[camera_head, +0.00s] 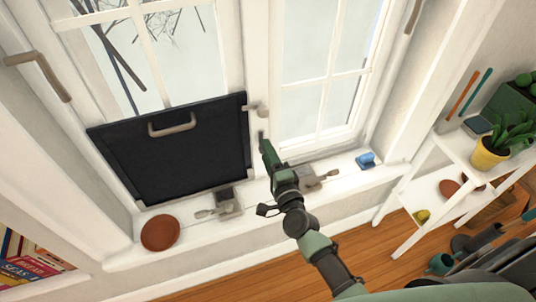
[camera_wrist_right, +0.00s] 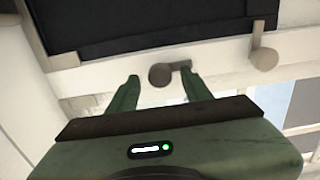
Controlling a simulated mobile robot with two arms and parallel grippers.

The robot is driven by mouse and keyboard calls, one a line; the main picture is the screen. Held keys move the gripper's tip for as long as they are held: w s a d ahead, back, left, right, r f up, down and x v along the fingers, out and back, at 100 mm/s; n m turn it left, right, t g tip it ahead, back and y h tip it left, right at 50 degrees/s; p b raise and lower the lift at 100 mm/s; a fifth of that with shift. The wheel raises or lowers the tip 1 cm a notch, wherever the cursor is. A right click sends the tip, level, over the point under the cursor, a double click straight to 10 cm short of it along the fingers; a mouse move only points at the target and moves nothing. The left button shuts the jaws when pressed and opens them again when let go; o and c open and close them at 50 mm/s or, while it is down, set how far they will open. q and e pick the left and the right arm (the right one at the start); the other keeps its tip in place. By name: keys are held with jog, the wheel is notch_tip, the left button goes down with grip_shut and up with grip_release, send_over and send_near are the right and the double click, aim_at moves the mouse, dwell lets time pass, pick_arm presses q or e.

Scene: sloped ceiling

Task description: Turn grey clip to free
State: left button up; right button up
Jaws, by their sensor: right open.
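A dark panel (camera_head: 178,155) with a light handle stands against the left window. A dark grey clip (camera_wrist_right: 163,75) sits on the white frame beside the panel's edge. Its short lever lies along that edge, and its end is close to one fingertip. A pale beige-grey clip (camera_head: 261,111) is higher on the same frame, its arm over the panel's edge; it also shows in the right wrist view (camera_wrist_right: 264,57). My right gripper (camera_head: 265,146) is open, its green fingertips (camera_wrist_right: 160,82) on either side of the dark grey clip. I cannot tell if they touch it. My left gripper is out of view.
On the sill are two latch-like metal fittings (camera_head: 227,206), a brown round dish (camera_head: 160,233) and a blue object (camera_head: 366,160). A white shelf (camera_head: 455,148) with a yellow plant pot (camera_head: 488,155) stands at right. Books (camera_head: 35,262) are at lower left.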

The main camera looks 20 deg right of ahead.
jog(key=s, duration=0.8)
jog(key=shift+w, duration=0.1)
